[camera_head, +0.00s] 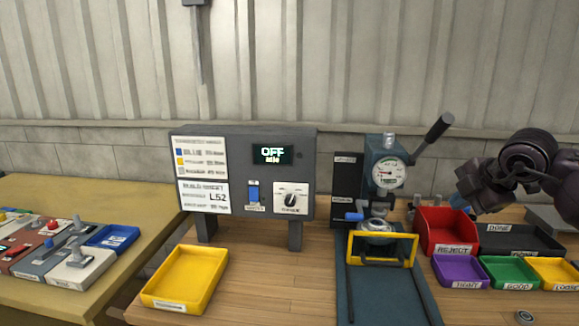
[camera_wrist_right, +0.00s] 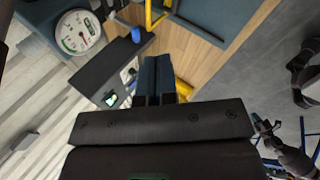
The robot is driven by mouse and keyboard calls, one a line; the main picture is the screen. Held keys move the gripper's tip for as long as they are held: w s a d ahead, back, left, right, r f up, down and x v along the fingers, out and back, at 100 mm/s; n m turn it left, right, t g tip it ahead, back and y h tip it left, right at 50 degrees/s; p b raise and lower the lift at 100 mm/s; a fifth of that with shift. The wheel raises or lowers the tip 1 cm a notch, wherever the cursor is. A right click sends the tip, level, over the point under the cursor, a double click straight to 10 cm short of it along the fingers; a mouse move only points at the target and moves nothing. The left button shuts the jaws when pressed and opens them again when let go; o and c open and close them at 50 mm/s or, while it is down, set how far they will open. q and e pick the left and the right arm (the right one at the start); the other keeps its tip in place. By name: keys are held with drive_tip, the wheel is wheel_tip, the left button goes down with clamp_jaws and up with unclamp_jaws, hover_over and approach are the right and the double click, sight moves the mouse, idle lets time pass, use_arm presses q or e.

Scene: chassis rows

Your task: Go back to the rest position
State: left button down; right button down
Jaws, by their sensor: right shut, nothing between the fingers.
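My right gripper (camera_head: 460,201) is in the air above the bench at the right of the head view, just over the red REJECT bin (camera_head: 433,242). In the right wrist view my right gripper (camera_wrist_right: 157,92) shows its two dark blue fingers side by side, shut with nothing between them. My left gripper does not show in the head view.
A gauge press (camera_head: 387,165) with a raised lever and yellow guard (camera_head: 383,248) stands left of my right gripper. Small purple (camera_head: 459,270), green (camera_head: 509,271) and yellow bins line the front right. The control panel (camera_head: 245,180) reads OFF. A yellow tray (camera_head: 186,277) lies left.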

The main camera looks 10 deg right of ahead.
drive_tip(key=a+r+n+t+y, duration=0.2)
drive_tip(key=a+n+y, duration=0.3)
drive_tip(key=a+y, duration=0.2)
drive_tip(key=a+r+n+t+y, duration=0.3)
drive_tip(key=a+n+y, duration=0.1)
drive_tip(key=a+y, duration=0.3)
drive_tip(key=s+d+f+m+t+h, duration=0.1)
drive_tip(key=s+f+m+h, duration=0.25)
drive_tip(key=f+m, duration=0.4)
drive_tip(key=s+d+f+m+t+h, duration=0.15)
drive_tip(key=f+m+h, duration=0.35)
drive_tip(key=f, duration=0.6)
drive_tip(key=s+d+f+m+t+h, duration=0.1)
drive_tip(key=s+f+m+t+h, duration=0.2)
drive_tip(key=f+m, duration=0.45)
drive_tip(key=s+a+f+m+g+h, duration=0.2)
drive_tip(key=s+f+m+g+h, duration=0.2)
drive_tip(key=s+f, duration=1.6)
drive_tip(key=s+m+g, duration=0.2)
drive_tip(key=m, duration=0.1)
drive_tip(key=shift+s+g, duration=0.15)
drive_tip(key=shift+g, duration=0.2)
